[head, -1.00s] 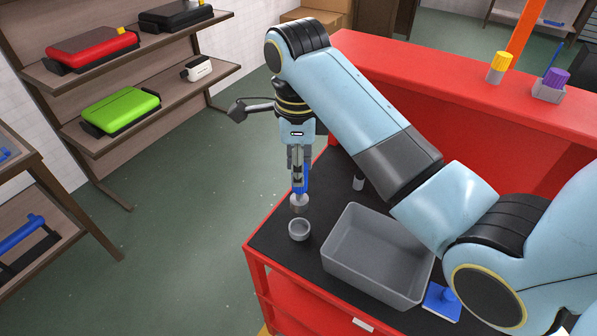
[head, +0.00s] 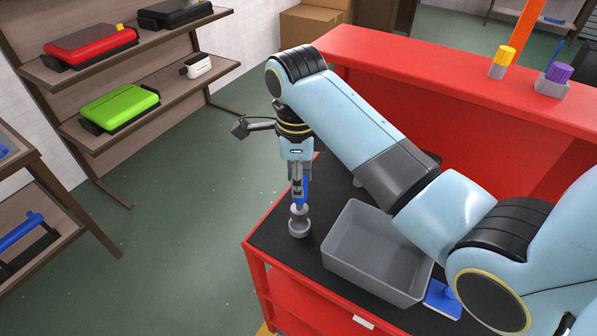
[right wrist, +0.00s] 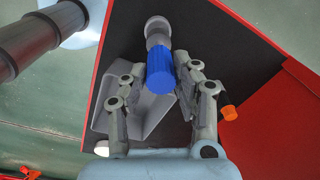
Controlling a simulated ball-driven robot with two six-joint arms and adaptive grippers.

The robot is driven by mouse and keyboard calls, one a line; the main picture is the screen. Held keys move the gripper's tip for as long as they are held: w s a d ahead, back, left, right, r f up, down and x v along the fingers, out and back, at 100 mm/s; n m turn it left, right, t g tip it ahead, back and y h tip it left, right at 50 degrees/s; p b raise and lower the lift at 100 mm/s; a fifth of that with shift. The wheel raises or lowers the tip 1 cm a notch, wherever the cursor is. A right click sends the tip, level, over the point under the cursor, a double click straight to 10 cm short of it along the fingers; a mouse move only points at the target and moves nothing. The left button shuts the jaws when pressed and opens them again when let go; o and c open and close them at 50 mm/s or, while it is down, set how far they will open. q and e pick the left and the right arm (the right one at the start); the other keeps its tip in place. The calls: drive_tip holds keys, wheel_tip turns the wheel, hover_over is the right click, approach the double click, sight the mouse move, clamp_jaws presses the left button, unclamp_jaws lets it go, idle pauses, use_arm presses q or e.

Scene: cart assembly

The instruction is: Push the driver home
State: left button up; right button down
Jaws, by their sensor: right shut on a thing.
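The driver has a blue handle (head: 306,190) and a grey head (head: 299,210) below it. My right gripper (head: 298,182) points down and is shut on the driver, holding it upright. A small round grey cup (head: 299,229) stands on the black cart top directly under the driver. The driver's lower end overlaps the cup's opening; how deep it sits is hidden. In the right wrist view the blue handle (right wrist: 160,71) is between the fingers of the gripper (right wrist: 152,82), with the grey part (right wrist: 157,30) beyond it. My left gripper is not in view.
A grey open bin (head: 345,262) stands close right of the cup. A blue piece (head: 442,300) lies at the bin's right corner. The red cart's raised back ledge (head: 430,75) carries a yellow-topped holder (head: 502,62) and a purple-topped one (head: 553,80). The cart's left edge is near the cup.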

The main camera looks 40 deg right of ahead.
wheel_tip(320, 180, down, 2)
drive_tip(key=shift+f, duration=0.1)
idle(0.4)
drive_tip(key=shift+p, duration=0.4)
idle(0.3)
drive_tip(key=shift+f, duration=0.35)
drive_tip(key=shift+f, duration=1.1)
drive_tip(key=c, duration=0.9)
unclamp_jaws()
